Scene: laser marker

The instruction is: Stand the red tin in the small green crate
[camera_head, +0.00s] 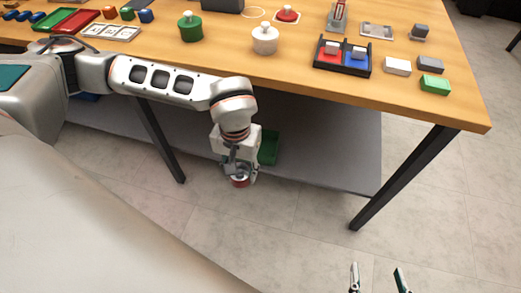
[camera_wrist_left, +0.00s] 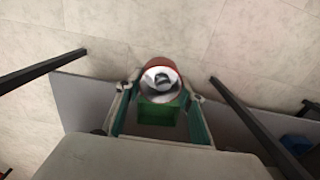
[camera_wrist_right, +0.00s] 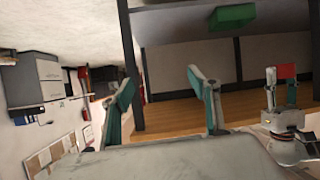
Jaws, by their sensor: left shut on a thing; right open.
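The red tin (camera_head: 240,182) is held between the fingers of my left gripper (camera_head: 240,172), low down by the front edge of the lower shelf. The left wrist view shows the tin (camera_wrist_left: 160,66) with its silvery round end facing the camera. The small green crate (camera_head: 269,147) is on the lower shelf, partly hidden behind my left gripper. It shows just beyond the tin in the left wrist view (camera_wrist_left: 160,111), and in the right wrist view (camera_wrist_right: 232,16). The tin appears outside the crate. My right gripper (camera_head: 376,279) is open and empty over the floor.
The grey lower shelf (camera_head: 335,168) is mostly bare right of the crate. Dark table legs (camera_head: 400,180) stand on both sides. The wooden tabletop (camera_head: 300,85) overhangs the shelf and carries weights, trays and coloured blocks.

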